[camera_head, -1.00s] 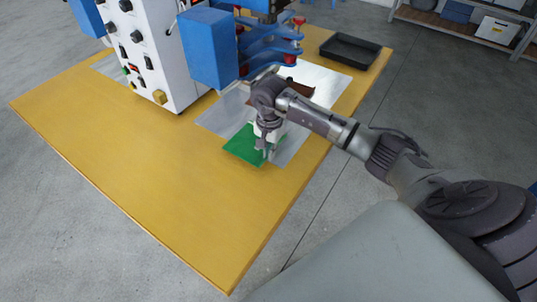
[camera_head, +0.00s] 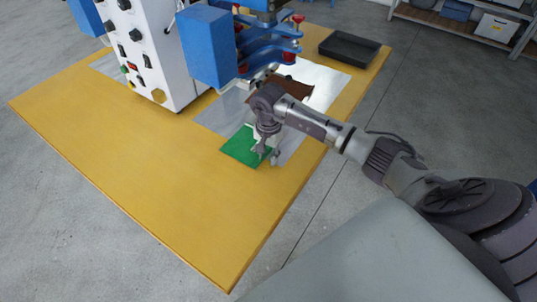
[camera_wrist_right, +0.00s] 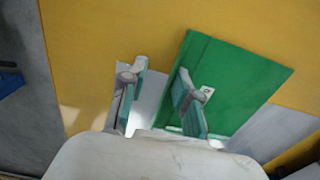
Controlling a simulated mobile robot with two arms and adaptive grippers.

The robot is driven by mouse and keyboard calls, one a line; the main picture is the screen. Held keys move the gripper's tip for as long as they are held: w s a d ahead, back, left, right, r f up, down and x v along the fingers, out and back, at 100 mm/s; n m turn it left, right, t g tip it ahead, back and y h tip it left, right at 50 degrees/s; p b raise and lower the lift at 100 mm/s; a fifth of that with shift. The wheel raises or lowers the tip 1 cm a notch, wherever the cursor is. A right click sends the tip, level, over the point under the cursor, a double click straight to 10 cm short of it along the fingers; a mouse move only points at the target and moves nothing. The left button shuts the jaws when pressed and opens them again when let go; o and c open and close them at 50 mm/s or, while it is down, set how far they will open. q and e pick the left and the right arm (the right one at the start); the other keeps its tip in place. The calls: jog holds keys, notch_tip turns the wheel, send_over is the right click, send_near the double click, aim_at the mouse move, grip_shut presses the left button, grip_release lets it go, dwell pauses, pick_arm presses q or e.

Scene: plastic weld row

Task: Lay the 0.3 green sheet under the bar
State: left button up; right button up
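The green sheet (camera_head: 238,151) lies flat at the front of the grey metal plate (camera_head: 216,117), overhanging onto the yellow table. It also shows in the right wrist view (camera_wrist_right: 240,75), with a small white label. My right gripper (camera_head: 266,155) is low over the sheet's right edge. Its fingers (camera_wrist_right: 158,85) are apart with nothing between them, one over the green sheet and one over bare metal. The blue press head (camera_head: 262,45) of the welding machine stands behind my wrist. I cannot make out the bar clearly; my arm covers part of that area. My left gripper is not in view.
A brown sheet (camera_head: 293,88) lies on the plate behind my wrist. A black tray (camera_head: 349,47) stands at the table's far right. The white control box (camera_head: 150,50) stands at the back left. The yellow table (camera_head: 150,170) is clear at the front left.

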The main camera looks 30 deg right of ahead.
notch_tip(320, 180, up, 12)
jog(key=shift+r+b, duration=0.15)
jog(key=shift+b, duration=0.25)
dwell(0.4)
